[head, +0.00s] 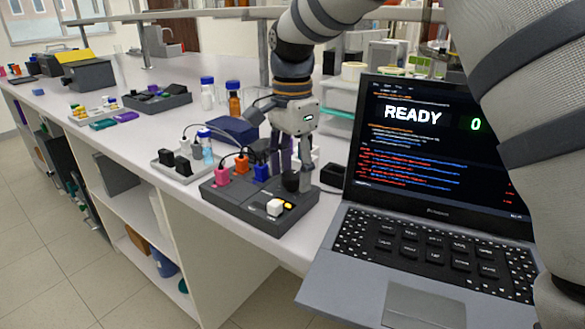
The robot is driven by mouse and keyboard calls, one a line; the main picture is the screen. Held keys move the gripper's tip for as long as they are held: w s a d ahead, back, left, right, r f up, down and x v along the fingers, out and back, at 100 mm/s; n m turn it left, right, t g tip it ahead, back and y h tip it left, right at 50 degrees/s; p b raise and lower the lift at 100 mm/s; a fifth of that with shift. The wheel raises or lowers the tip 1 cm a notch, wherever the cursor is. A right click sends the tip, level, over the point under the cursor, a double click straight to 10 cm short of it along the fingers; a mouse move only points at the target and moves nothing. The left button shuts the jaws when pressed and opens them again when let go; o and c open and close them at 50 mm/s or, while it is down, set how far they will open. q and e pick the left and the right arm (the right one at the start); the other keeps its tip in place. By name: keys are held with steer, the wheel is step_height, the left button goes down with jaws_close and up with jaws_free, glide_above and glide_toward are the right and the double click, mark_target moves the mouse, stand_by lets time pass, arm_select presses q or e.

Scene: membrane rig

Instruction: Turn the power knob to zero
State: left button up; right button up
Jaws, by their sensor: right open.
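A dark grey control box (235,203) sits near the front edge of the white bench. A round black knob (290,181) stands on its right part, which I take as the power knob. My right gripper (291,172) points down over the box, open, with its fingers around or just behind the knob. I cannot tell whether they touch it. The knob's marking is too small to read. My left gripper is not in view.
An open laptop (435,150) shows "READY" and a green 0, close to the right of the box. A grey block with black plugs (180,165), a blue box (233,130) and bottles (234,100) stand behind and left. The bench's front edge is close.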

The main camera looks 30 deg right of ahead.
steer(key=c, duration=1.2)
steer(key=shift+n, duration=0.4)
steer(key=n, duration=0.4)
steer(key=shift+n, duration=0.4)
steer(key=n, duration=1.3)
steer(key=shift+n, duration=0.3)
steer(key=n, duration=0.3)
steer(key=shift+n, duration=2.2)
